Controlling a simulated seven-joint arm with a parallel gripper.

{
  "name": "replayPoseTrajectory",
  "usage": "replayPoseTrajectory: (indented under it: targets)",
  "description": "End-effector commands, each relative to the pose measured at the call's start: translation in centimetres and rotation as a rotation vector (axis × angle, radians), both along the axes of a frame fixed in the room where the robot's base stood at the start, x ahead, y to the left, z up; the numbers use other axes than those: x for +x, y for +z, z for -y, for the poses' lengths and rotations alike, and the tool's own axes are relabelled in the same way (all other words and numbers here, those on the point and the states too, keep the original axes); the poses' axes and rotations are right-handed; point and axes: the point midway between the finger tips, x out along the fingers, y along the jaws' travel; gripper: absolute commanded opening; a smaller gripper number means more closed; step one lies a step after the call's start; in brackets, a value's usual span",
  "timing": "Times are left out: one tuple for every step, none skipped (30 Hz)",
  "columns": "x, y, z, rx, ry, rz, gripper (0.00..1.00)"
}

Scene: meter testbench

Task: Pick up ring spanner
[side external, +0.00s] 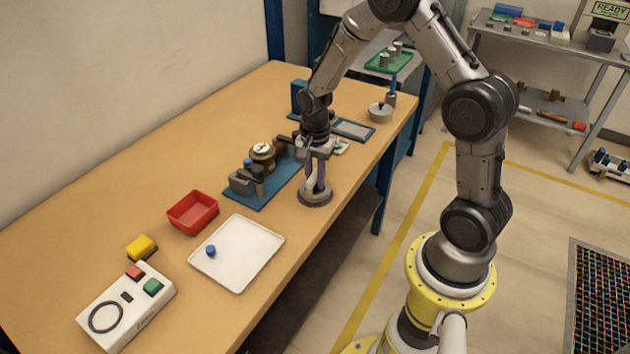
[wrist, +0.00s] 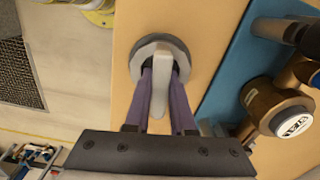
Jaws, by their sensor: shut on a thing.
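A light grey upright piece, which looks like the ring spanner (wrist: 161,80), stands at a round dark grey base (wrist: 177,42) near the table's front edge. The base also shows in the side view (side external: 315,199), with the pale piece (side external: 309,172) rising from it. My gripper (wrist: 160,92) points down over the base, with its two purple fingers on either side of the pale piece. It is shut on that piece. The fingers and the gripper body hide part of it, and I cannot tell whether its lower end touches the base.
A brass meter (side external: 262,157) and a grey clamp (side external: 243,181) stand on a blue plate (side external: 262,194) beside my gripper. A red bin (side external: 192,212), white tray (side external: 250,262), yellow block (side external: 141,247) and button box (side external: 128,305) lie to the left. The table's front edge is close.

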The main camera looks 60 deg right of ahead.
Motion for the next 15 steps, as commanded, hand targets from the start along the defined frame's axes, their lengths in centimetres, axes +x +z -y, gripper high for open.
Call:
replayPoseTrajectory:
  targets:
    - [0.1,0.6,0.0,-0.001,0.000,0.005,0.00]
    - [0.1,0.9,0.0,-0.001,0.000,0.005,0.00]
    - [0.2,1.5,0.0,-0.002,0.000,0.006,0.00]
    - [0.2,2.0,0.0,-0.002,0.000,0.006,0.00]
    - [0.2,2.5,0.0,-0.002,0.000,0.007,0.00]
    - [-0.4,3.1,-0.1,-0.001,0.000,0.005,0.00]
    - [-0.8,3.6,-0.2,-0.002,0.000,0.006,0.00]
    - [-1.3,4.1,-0.3,-0.002,0.000,0.006,0.00]
    - [-1.9,5.0,-0.5,-0.002,0.000,0.007,0.00]
    - [-2.5,5.7,-0.7,-0.002,0.000,0.007,0.00]
    - [-3.0,6.4,-0.8,-0.003,0.000,0.008,0.00]
    - [-3.8,7.3,-1.0,-0.003,0.000,0.009,0.00]
    - [-4.3,8.0,-1.2,-0.003,0.000,0.009,0.00]
    - [-4.9,8.7,-1.4,-0.003,0.000,0.009,0.00]
    - [-5.9,9.0,-1.6,-0.001,0.000,0.005,0.00]
